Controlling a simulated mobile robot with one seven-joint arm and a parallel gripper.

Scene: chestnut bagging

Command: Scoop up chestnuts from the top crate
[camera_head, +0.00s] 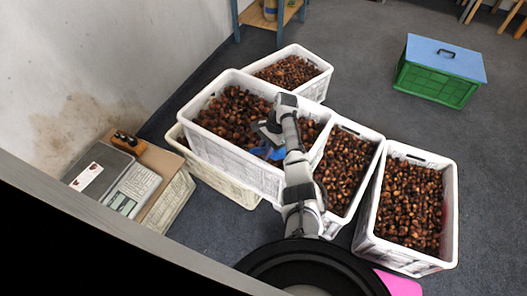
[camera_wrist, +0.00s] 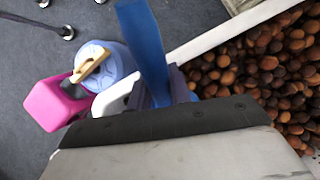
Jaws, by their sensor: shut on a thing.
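The top crate (camera_head: 228,161) is white, filled with brown chestnuts (camera_head: 232,112), and rests on a cream crate (camera_head: 232,190). My gripper (camera_head: 266,134) is over the right part of the top crate, low near the chestnuts. It is shut on a blue scoop (camera_head: 265,153), mostly hidden behind my arm. In the wrist view the blue scoop (camera_wrist: 146,50) stands up in front of the camera, beside a white crate rim and chestnuts (camera_wrist: 250,75). I cannot tell whether the scoop holds chestnuts.
White crates of chestnuts stand behind (camera_head: 318,87), to the right (camera_head: 338,222) and at far right (camera_head: 366,232). A scale (camera_head: 133,187) is at left. A green box with blue lid (camera_head: 440,75) stands back right. A pink object (camera_wrist: 52,103) and pale-blue bucket (camera_wrist: 112,63) are on the floor.

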